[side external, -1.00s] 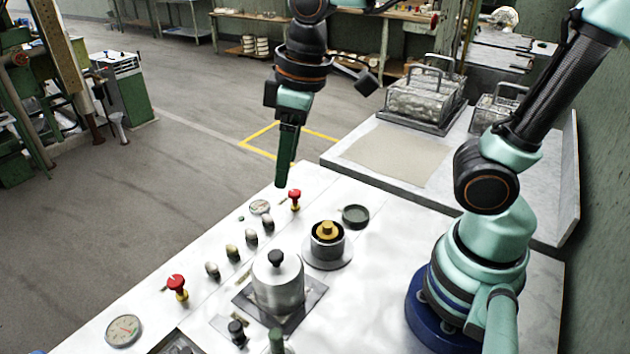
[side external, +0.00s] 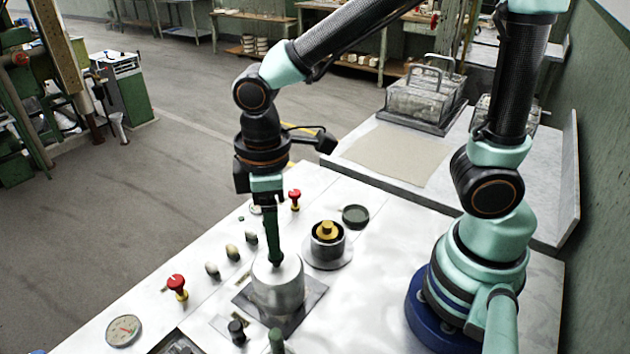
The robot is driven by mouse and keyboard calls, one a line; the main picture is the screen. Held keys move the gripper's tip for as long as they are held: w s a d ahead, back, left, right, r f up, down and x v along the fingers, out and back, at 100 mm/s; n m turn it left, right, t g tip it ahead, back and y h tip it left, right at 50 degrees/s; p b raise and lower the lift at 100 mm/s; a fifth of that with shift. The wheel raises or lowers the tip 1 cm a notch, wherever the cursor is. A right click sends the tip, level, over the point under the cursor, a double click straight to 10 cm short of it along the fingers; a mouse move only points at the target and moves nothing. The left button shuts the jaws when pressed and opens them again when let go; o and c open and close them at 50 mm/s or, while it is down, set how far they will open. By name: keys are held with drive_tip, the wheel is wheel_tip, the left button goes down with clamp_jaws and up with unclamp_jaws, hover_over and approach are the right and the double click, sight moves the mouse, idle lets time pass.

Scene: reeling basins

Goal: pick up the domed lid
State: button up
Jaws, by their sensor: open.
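The domed lid (side external: 290,270) is a silver-grey cap on top of a metal cylinder pot (side external: 279,292), which stands on a dark square plate on the white worktop. Its dark knob is now hidden behind my gripper fingers. My gripper (side external: 276,258) points straight down over the lid's centre, its dark green fingers at the knob. The jaws are open; whether they touch the knob or straddle it cannot be told from this side.
A round metal fitting with a brass top (side external: 327,232) stands close behind right of the pot. Red knobs (side external: 177,283), several small knobs and a gauge (side external: 124,331) line the left edge. Wire baskets (side external: 420,95) stand on the back bench. A dark shallow dish (side external: 355,215) lies behind the fitting.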

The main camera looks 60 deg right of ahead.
sight(278, 275)
drive_tip(key=f, duration=0.4)
drive_tip(key=shift+d+f, duration=0.25)
clamp_jaws()
idle(1.2)
